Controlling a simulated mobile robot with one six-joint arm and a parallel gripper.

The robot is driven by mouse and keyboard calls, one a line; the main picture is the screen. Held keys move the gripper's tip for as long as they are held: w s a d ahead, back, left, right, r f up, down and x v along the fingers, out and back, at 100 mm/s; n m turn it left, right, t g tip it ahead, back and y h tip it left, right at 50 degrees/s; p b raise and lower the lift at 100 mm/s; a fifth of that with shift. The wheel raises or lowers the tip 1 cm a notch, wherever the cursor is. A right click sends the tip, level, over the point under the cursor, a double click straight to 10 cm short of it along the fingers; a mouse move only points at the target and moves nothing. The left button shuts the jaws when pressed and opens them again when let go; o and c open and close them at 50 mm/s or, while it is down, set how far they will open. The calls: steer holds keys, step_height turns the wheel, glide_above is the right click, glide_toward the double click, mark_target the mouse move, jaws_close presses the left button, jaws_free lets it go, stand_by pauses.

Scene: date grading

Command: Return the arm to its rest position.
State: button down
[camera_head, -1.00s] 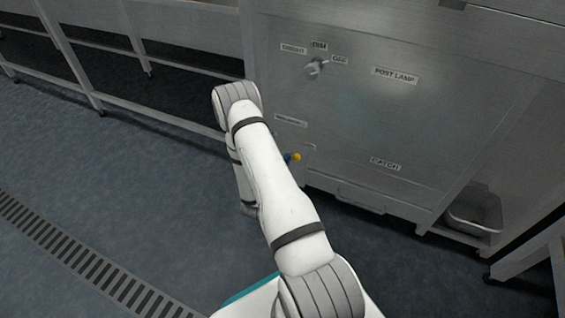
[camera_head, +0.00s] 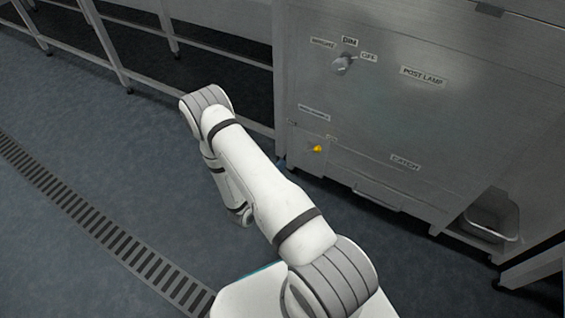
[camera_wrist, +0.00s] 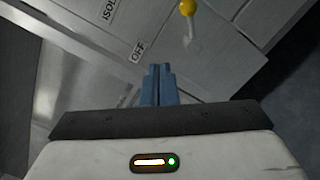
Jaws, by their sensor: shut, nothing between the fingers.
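My arm (camera_head: 262,190) reaches up from the bottom of the head view, bends at its elbow at the upper left and folds back down beside the cabinet. My gripper (camera_wrist: 158,72) shows in the wrist view as two blue fingers shut together with nothing between them. In the head view only a bit of blue shows past the arm, and the rest of the gripper is hidden. A lever with a yellow knob (camera_head: 318,149) is on the cabinet front; the knob also shows at the top of the wrist view (camera_wrist: 188,8), beyond the fingertips and apart from them.
The steel cabinet (camera_head: 400,120) stands close on the right, with a grey switch (camera_head: 343,63) and labels reading POST LAMP and CATCH. A metal pan (camera_head: 492,218) sits in its lower opening. Open floor (camera_head: 100,140) with a drain grate (camera_head: 100,225) lies on the left.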

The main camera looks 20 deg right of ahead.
steer(key=shift+r, duration=0.1)
stand_by(0.3)
steer(key=s+d+r+m+g+y+p, duration=0.1)
steer(key=s+r+m+g+p, duration=0.3)
steer(key=r, duration=0.8)
steer(key=s+d+r+m+g+p, duration=0.1)
steer(key=s+r+m+g+p, duration=0.15)
steer(key=r+g+p, duration=0.65)
steer(key=s+d+r+m+y+p, duration=0.15)
steer(key=r+m, duration=0.25)
steer(key=r, duration=1.1)
steer(key=s+a+r+m+t+y+p, duration=0.1)
steer(key=s+a+r+t+y+p, duration=0.1)
steer(key=r+p, duration=0.4)
steer(key=s+a+r+m+t+y+p, duration=0.1)
steer(key=s+a+r+y+p, duration=0.4)
steer(key=r, duration=1.1)
steer(key=s+a+r+m+t+y+p, duration=0.1)
steer(key=s+a+r+y+p, duration=0.3)
steer(key=r, duration=0.6)
steer(key=a+t+y+p, duration=0.1)
steer(key=a+y+p, duration=0.1)
steer(key=a+p, duration=0.1)
steer(key=shift+s+a+r+t+p, duration=0.25)
steer(key=shift+r+t+p, duration=0.15)
steer(key=shift+p, duration=0.45)
